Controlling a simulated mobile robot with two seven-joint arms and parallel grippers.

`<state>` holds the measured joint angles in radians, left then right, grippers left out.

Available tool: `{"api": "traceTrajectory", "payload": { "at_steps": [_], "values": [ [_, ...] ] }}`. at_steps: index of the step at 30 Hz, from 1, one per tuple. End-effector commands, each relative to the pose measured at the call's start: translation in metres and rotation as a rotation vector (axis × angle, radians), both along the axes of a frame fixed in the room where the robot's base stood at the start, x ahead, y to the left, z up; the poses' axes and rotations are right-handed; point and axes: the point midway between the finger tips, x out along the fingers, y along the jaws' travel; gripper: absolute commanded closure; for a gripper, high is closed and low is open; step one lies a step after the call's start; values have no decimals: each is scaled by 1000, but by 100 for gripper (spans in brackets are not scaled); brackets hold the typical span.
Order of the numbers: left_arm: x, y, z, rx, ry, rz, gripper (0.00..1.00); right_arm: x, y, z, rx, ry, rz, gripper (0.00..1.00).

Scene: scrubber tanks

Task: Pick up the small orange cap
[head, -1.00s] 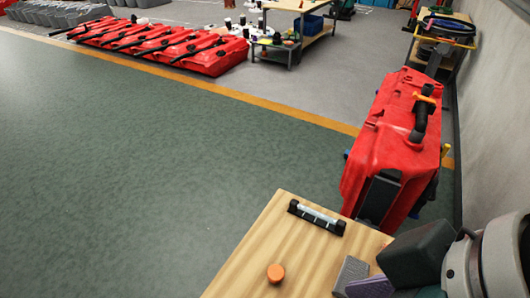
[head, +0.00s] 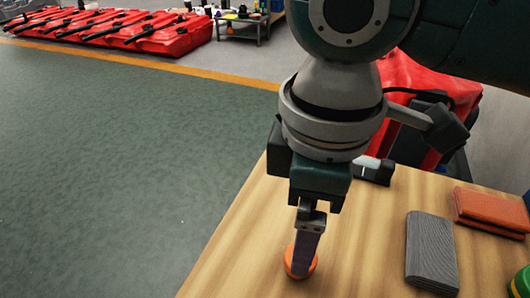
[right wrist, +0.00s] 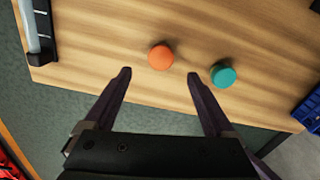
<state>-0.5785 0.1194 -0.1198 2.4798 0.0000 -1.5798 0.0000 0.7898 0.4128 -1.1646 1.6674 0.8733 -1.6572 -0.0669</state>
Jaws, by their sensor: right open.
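The small orange cap (head: 301,262) lies on the wooden table (head: 225,262) near its left edge. In the head view it is partly hidden behind the finger of my right gripper (head: 305,262), which points down at it. In the right wrist view the orange cap (right wrist: 160,57) lies just beyond the fingertips, between their lines. My right gripper (right wrist: 161,76) is open and empty there. I cannot tell its exact height above the table. My left gripper is not in view.
A teal cap (right wrist: 223,76) lies near the orange one, beyond the right finger in the wrist view. A grey ribbed block (head: 431,250), an orange-brown block (head: 490,210) and a black-and-silver handle piece (head: 374,169) are on the table. A red tank (head: 425,85) stands behind.

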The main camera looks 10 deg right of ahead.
Motion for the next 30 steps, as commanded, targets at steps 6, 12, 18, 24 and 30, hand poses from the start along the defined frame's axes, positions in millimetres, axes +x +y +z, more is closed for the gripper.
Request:
{"api": "traceTrajectory", "payload": {
  "at_steps": [6,12,18,24,30],
  "values": [
    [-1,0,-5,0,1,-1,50,-1,1,-29,1,0,0,11],
    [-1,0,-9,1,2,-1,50,0,0,-54,0,2,0,11],
    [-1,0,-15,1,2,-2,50,0,0,-80,2,-1,2,11],
    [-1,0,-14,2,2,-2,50,0,0,-83,2,-1,2,11],
    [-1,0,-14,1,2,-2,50,0,0,-83,2,-1,2,26]
  ]
}}
